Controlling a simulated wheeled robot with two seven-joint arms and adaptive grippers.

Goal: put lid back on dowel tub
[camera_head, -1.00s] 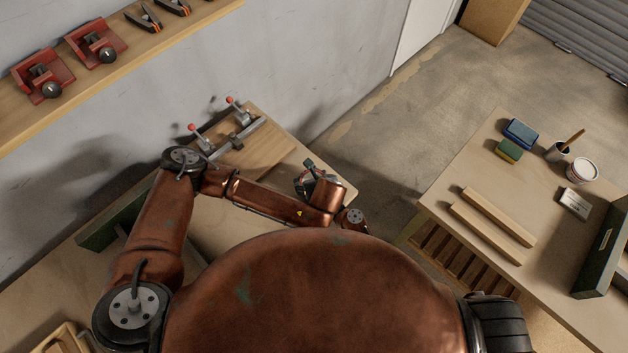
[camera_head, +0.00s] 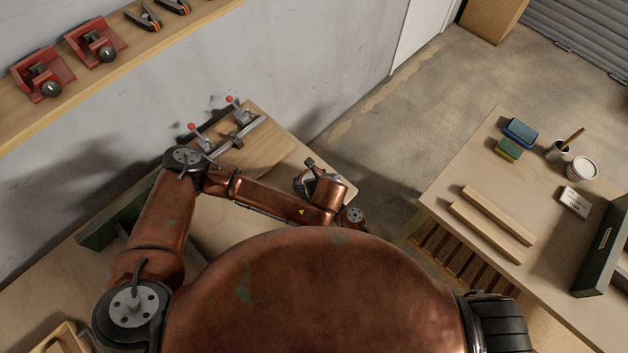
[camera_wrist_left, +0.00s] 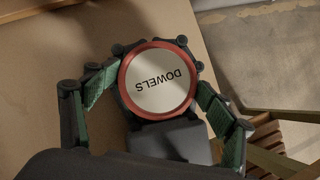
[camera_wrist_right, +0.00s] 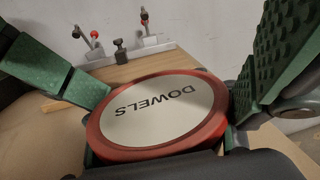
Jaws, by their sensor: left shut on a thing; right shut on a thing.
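The dowel lid (camera_wrist_right: 158,112), a pale disc with a red rim and the word DOWELS, lies face up between the fingers of my right gripper (camera_wrist_right: 168,104), which is shut on it. The same lid (camera_wrist_left: 158,82) shows in the left wrist view. There my left gripper (camera_wrist_left: 156,85) has its green-padded fingers on both sides below it, shut on the dowel tub. The tub itself is hidden under the lid, so I cannot tell whether the lid touches it. In the head view my right gripper (camera_head: 310,168) shows small and partly covered behind my copper left wrist.
A bench with a wooden board and red-tipped toggle clamps (camera_head: 232,132) stands beyond my arms by the wall.

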